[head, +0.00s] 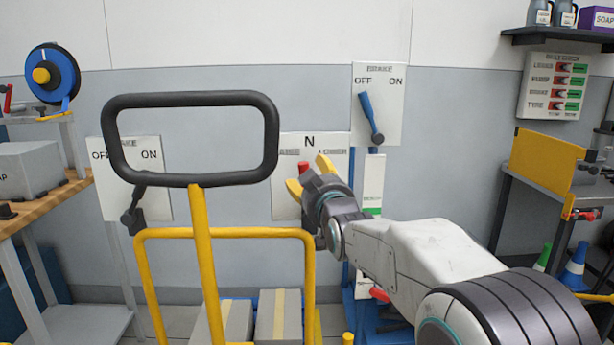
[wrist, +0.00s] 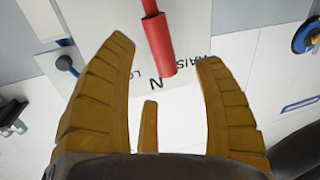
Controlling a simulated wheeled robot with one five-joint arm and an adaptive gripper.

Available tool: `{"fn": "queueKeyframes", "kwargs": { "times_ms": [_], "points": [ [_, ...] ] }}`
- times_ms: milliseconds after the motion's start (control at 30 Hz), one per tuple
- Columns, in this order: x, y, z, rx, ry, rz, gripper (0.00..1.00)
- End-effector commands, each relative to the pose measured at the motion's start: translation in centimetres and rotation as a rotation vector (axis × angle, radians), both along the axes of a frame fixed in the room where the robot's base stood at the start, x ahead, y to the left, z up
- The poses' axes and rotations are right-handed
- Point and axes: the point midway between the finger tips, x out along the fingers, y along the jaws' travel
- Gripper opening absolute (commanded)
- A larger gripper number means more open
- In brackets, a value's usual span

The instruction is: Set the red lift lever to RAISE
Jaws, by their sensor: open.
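The red lift lever (wrist: 158,45) shows in the wrist view, its end close to the letter N, between the words RAISE and LOWER. In the head view only a short red piece of it (head: 303,167) shows below the N on the white lever plate (head: 309,141); my gripper hides the rest. My gripper (head: 307,174) is open in front of this plate, its yellow fingers spread to either side of the lever in the wrist view. I cannot tell whether a finger touches it.
A yellow trolley with a black handle loop (head: 192,96) stands left of my gripper. A blue lever (head: 371,118) is on the BRAKE plate above right. A dark lever (head: 133,207) is on the left ON plate. A workbench (head: 45,215) stands at far left.

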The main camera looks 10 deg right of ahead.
Motion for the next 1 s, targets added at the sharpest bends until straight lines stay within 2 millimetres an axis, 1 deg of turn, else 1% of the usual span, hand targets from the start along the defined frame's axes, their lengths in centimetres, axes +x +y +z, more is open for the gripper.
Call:
{"fn": "queueKeyframes", "kwargs": {
  "times_ms": [33,100,500,700,1000],
  "points": [
    [0.6,0.0,-0.4,0.000,0.000,0.000,0.63],
    [1.3,0.0,-0.3,0.000,-0.001,0.000,0.63],
    [4.5,0.0,0.0,0.000,0.000,0.001,0.63],
    [5.2,0.0,0.0,0.000,0.000,0.001,0.63],
    [5.3,0.0,0.0,0.000,0.000,0.001,0.63]
  ]
}}
